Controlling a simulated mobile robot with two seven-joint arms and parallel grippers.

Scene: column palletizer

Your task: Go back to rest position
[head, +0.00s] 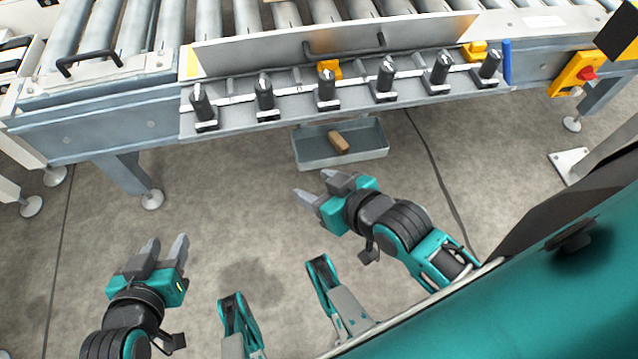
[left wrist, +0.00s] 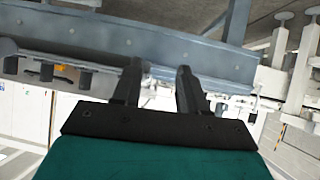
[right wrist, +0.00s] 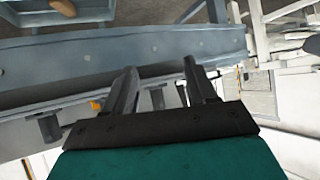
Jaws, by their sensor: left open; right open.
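My left gripper (head: 162,256) is at the lower left of the head view, above the bare floor. Its two grey fingers are apart with nothing between them, as the left wrist view (left wrist: 158,88) also shows. My right gripper (head: 316,187) is near the middle of the head view, just in front of the grey tray. Its fingers are apart and empty, also in the right wrist view (right wrist: 160,88). Neither gripper touches anything that I can see.
A red emergency button (head: 587,73) is at right. The floor (head: 230,190) between conveyor and grippers is clear.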

